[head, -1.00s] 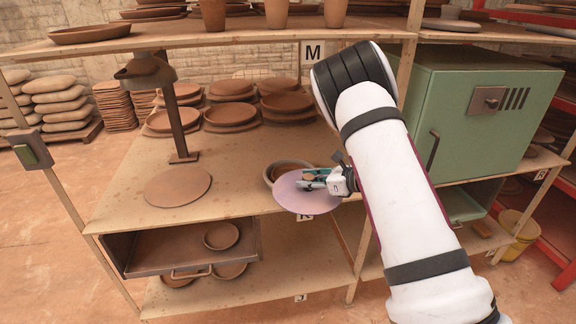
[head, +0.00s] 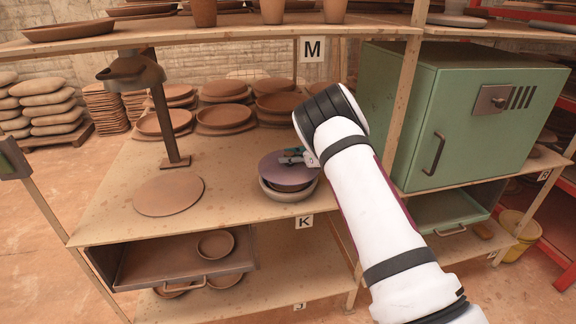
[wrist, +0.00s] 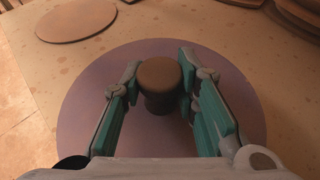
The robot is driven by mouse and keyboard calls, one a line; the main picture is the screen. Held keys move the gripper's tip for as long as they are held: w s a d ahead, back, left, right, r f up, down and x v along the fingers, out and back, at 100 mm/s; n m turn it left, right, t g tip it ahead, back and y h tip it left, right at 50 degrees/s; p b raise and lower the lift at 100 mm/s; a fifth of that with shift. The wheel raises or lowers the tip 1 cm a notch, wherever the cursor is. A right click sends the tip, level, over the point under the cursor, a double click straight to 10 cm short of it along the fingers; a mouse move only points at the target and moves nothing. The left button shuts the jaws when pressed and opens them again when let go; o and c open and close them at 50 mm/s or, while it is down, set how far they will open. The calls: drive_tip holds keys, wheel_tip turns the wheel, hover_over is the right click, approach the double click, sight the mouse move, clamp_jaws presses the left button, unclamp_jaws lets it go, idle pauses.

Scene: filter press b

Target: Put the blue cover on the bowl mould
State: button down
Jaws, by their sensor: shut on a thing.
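The cover (head: 274,167) is a flat purple-blue disc with a dark brown knob (wrist: 160,76). My gripper (head: 291,157) is shut on the knob, one teal finger on each side in the wrist view. The bowl mould (head: 289,195) is a grey-rimmed round bowl with a brown inside, on the shelf near its front edge, above the K label. The cover hangs over the bowl, a little towards its back. A strip of the bowl's inside shows below the cover's front edge. The wrist view hides the bowl beneath the cover (wrist: 85,115).
A flat brown disc (head: 168,195) lies left on the same shelf (head: 228,198), near a post-mounted fixture (head: 160,100). Stacked brown dishes (head: 225,118) stand behind. A shelf upright (head: 403,100) and a green cabinet (head: 455,120) are to the right.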

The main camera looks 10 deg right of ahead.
sight(293, 166)
drive_tip(key=shift+w, duration=0.45)
drive_tip(key=shift+w+f, duration=0.2)
drive_tip(key=shift+f, duration=1.55)
drive_tip(key=shift+f, duration=0.6)
drive_tip(key=c, duration=1.2)
unclamp_jaws()
drive_tip(key=shift+c, duration=0.2)
